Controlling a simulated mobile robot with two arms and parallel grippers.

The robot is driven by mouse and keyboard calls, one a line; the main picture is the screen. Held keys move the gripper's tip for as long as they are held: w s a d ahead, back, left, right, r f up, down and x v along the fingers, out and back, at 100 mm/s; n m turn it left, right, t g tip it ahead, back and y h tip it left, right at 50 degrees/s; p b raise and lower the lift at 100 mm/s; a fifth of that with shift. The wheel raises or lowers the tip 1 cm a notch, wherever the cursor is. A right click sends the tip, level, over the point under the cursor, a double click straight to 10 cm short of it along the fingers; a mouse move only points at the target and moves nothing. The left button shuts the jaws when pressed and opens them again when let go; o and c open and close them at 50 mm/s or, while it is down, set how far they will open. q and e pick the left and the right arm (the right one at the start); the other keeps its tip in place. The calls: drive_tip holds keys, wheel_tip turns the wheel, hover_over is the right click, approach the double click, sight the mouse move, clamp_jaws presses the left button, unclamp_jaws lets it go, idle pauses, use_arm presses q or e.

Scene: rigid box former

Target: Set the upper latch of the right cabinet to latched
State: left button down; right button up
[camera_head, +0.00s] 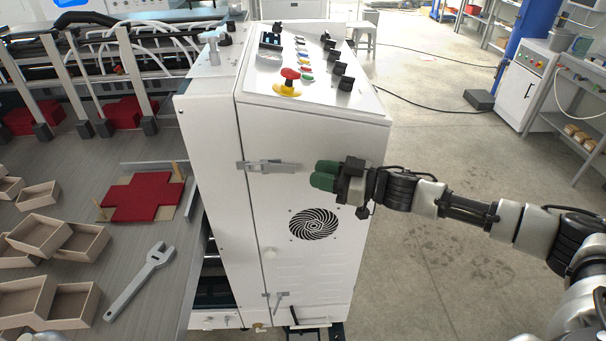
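The upper latch (268,166) is a grey metal piece on the front of the white cabinet (300,130), near its left edge. Its lever lies about level and points right, across the door seam. My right gripper (325,175) is in front of the cabinet, just right of the lever's end. Its two green fingertips lie close together with no clear gap and nothing seen between them. The gripper looks apart from the latch, though the depth is hard to judge. A lower latch (280,297) sits near the cabinet's bottom, its lever tilted upright. My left gripper is not in view.
A control panel with a red and yellow stop button (289,83) tops the cabinet. A round vent (313,224) is below my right gripper. At left, a grey table (90,240) holds open boxes, a red cross-shaped sheet (142,197) and a wrench (140,281). Floor at right is mostly clear.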

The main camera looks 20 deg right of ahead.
drive_tip(key=b+v, duration=0.1)
drive_tip(key=v, duration=0.4)
idle(0.4)
